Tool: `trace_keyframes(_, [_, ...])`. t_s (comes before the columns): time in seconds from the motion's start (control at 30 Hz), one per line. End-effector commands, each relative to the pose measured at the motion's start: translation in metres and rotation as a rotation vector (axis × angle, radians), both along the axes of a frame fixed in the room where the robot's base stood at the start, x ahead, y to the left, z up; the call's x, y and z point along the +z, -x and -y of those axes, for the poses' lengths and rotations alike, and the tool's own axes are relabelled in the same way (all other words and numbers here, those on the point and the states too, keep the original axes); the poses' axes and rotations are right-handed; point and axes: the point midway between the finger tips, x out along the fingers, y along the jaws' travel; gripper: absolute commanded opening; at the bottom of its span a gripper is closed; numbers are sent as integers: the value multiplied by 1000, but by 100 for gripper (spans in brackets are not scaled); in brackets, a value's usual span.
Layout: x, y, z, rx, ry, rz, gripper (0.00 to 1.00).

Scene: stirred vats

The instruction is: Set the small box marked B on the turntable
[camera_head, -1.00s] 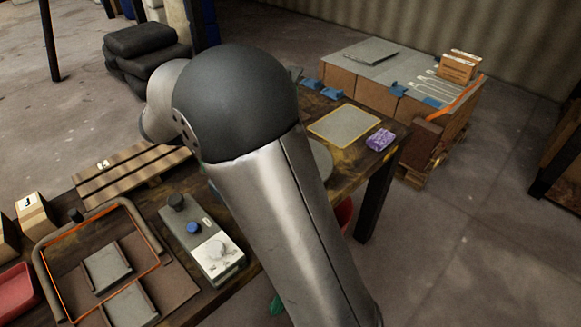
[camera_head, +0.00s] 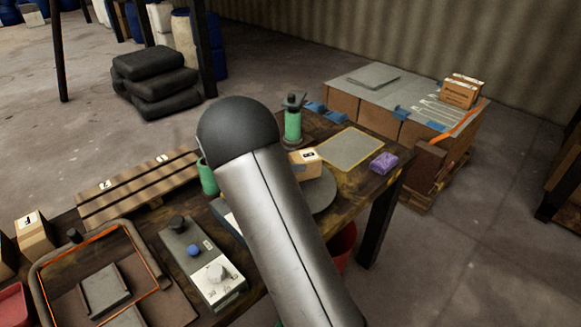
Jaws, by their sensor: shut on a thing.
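A small cardboard box (camera_head: 306,164) with a white label shows just right of my arm. The label seems to carry a B, but it is small. The box is at the far left part of the round grey turntable (camera_head: 322,193); I cannot tell whether it rests on it or is held just above. My arm covers the left part of the turntable and the box's left side. My gripper is not visible; my arm's dark joint and silver link stand in front of that area.
A green bottle-like thing (camera_head: 293,122) with a dark top stands behind the box. A yellow-edged grey mat (camera_head: 350,149) and a purple block (camera_head: 383,162) lie to the right. A control box (camera_head: 203,264), a slatted board (camera_head: 137,187) and an orange-edged tray (camera_head: 65,252) are left.

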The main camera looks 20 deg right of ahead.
Motion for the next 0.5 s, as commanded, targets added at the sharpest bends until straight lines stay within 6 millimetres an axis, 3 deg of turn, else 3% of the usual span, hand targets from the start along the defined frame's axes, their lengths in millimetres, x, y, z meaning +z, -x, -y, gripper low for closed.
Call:
trace_keyframes(0.13, [-23, 1, -1, 2, 0, -4, 25])
trace_keyframes(0.5, [-27, 1, -2, 1, 0, -1, 25])
